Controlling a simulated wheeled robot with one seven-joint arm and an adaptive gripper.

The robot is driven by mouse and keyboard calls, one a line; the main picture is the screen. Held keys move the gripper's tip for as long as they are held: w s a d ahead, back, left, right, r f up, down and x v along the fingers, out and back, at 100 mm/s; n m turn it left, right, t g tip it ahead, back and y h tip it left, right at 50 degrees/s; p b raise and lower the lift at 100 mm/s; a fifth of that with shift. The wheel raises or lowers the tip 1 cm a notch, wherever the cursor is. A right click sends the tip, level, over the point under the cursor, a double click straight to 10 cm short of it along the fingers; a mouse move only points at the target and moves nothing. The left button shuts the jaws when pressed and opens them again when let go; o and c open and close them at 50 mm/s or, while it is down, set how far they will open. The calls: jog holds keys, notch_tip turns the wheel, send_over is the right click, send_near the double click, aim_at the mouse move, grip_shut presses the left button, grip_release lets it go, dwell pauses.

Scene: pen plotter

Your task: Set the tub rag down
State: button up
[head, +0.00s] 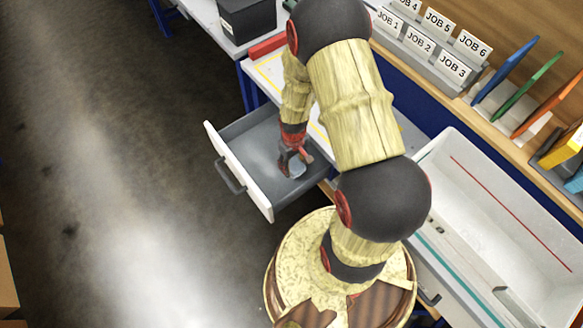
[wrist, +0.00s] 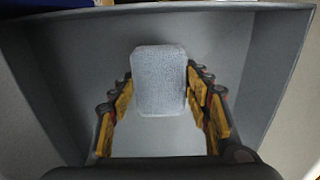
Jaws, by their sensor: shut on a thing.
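The tub rag (wrist: 158,80) is a small pale blue-grey cloth pad between the fingers of my gripper (wrist: 160,95) in the wrist view. My gripper is shut on it. In the head view my gripper (head: 294,153) points down into an open grey drawer (head: 250,146) with a white front, and the rag (head: 296,169) shows just below the fingers. The drawer walls surround the rag in the wrist view. I cannot tell whether the rag touches the drawer floor.
The drawer's white front panel (head: 238,172) has a dark handle. A white tub (head: 510,200) with a red line stands at the right. JOB-labelled holders (head: 430,45) and coloured upright panels stand at the back. A dark box (head: 248,18) is at the top. Open floor lies left.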

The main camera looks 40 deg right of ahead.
aim_at(292, 162)
jog(key=shift+w+d+f+b, duration=0.2)
jog(key=shift+w+f, duration=0.3)
jog(key=shift+f, duration=0.1)
jog(key=shift+w+d+f+b, duration=0.2)
jog(key=shift+w+f, duration=0.25)
jog(key=shift+f, duration=0.15)
jog(key=f+b, duration=0.2)
jog(key=f, duration=0.1)
jog(key=shift+w+f, duration=0.2)
jog(key=shift+f, duration=0.05)
jog(key=shift+r, duration=0.1)
jog(key=o, duration=1.2)
